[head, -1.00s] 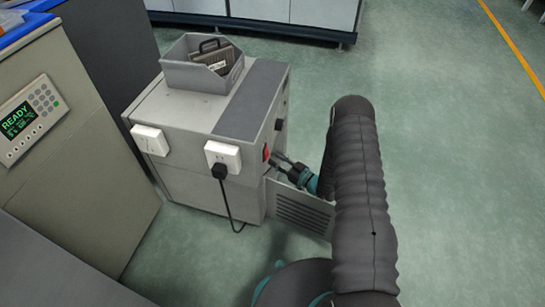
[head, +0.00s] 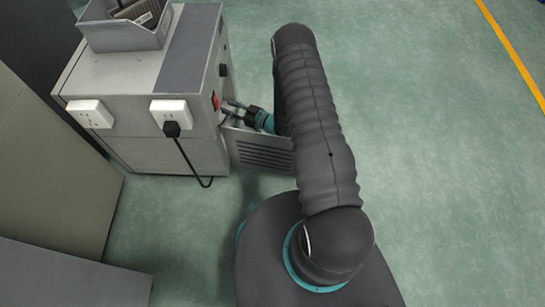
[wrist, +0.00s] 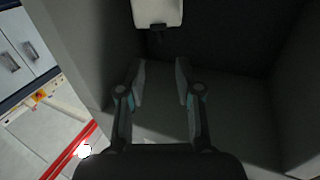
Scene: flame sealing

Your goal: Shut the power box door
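The power box (head: 135,75) is a grey cabinet at the upper left of the head view. Its vented grey door (head: 262,153) stands open, sticking out to the right from the box's lower front corner. My gripper (head: 230,112) is at the box's right side, above the door, partly hidden by my arm. In the wrist view my gripper (wrist: 160,82) has its two fingers apart with nothing between them. It faces a dark, grey-walled recess (wrist: 230,105) that looks like the box's inside. The door cannot be made out in the wrist view.
Two white sockets (head: 90,114) (head: 170,110) are on the box's front; a black plug and cord (head: 190,158) hang from the right one. A red switch (head: 215,100) is beside my gripper. A grey bin (head: 128,25) sits on top. The floor (head: 430,130) to the right is clear.

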